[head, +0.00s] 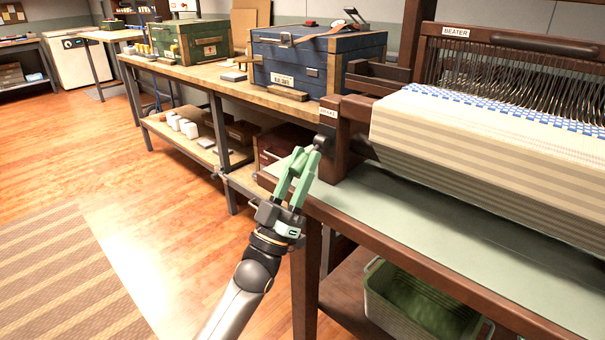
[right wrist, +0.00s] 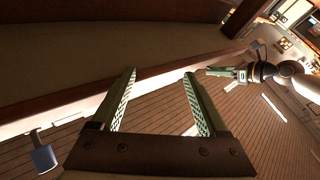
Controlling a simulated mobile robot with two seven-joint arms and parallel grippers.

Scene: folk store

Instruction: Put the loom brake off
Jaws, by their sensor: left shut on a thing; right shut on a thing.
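The brown wooden loom (head: 352,125) stands on the bench at the right. A BRAKE label (head: 328,112) is on its left post. Below the label, the dark round end of the brake lever (head: 322,143) shows at my left gripper (head: 307,154), whose green fingers are shut on it. The fingers hide part of the lever. The left gripper also shows in the right wrist view (right wrist: 232,71). My right gripper (right wrist: 160,71) is out of the head view. In the right wrist view its fingers stand apart beside the bench edge, and I see no thing between them.
The loom's bench (head: 432,235) has a green top. A basket (head: 425,305) stands on the shelf below. A blue chest (head: 317,62) and a green chest (head: 190,42) are on the workbench behind. The floor (head: 175,245) at the left is clear, with a woven mat (head: 65,285).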

